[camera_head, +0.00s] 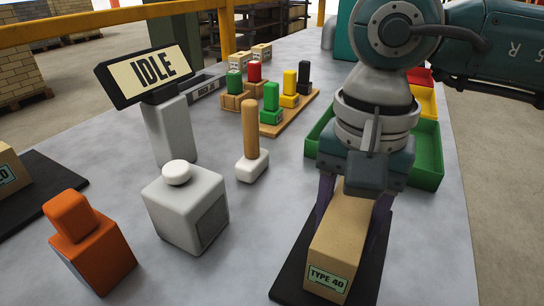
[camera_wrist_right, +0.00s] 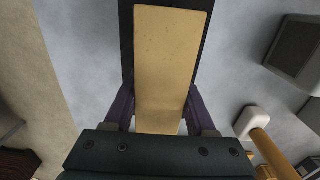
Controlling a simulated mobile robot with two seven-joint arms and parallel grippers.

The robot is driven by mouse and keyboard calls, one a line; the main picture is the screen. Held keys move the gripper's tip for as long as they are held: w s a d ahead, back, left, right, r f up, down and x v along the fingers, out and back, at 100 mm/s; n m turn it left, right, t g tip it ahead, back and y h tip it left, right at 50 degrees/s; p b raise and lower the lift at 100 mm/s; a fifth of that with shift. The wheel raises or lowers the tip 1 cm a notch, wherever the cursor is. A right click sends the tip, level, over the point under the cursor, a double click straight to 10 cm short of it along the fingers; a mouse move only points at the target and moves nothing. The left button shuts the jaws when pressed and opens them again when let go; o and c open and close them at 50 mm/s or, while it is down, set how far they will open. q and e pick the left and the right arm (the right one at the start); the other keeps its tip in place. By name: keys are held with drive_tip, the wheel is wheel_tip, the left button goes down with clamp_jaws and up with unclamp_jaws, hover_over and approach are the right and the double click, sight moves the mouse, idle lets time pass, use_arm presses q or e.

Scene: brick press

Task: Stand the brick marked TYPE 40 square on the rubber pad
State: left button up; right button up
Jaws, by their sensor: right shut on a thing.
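The tan brick with the green TYPE 40 label (camera_head: 336,250) is at the lower right in the head view, its long side running roughly along the black rubber pad (camera_head: 287,284). My right gripper (camera_head: 350,212) is shut on the brick, one purple finger on each long side. In the right wrist view the brick (camera_wrist_right: 170,65) lies between the fingers (camera_wrist_right: 158,112), with strips of the dark pad (camera_wrist_right: 127,45) beside it. The brick is over the pad; I cannot tell whether its underside touches. My left gripper is not in view.
Left of the pad stand a grey block with a white button (camera_head: 186,215), an orange block (camera_head: 90,250), a wooden-handled tool (camera_head: 251,150) and an IDLE sign (camera_head: 150,72). Another brick (camera_head: 12,172) is at the left edge. A green bin (camera_head: 428,160) is behind my right arm.

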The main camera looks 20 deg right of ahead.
drive_tip(key=shift+f, duration=0.2)
drive_tip(key=o, duration=1.3)
drive_tip(key=shift+o, duration=0.2)
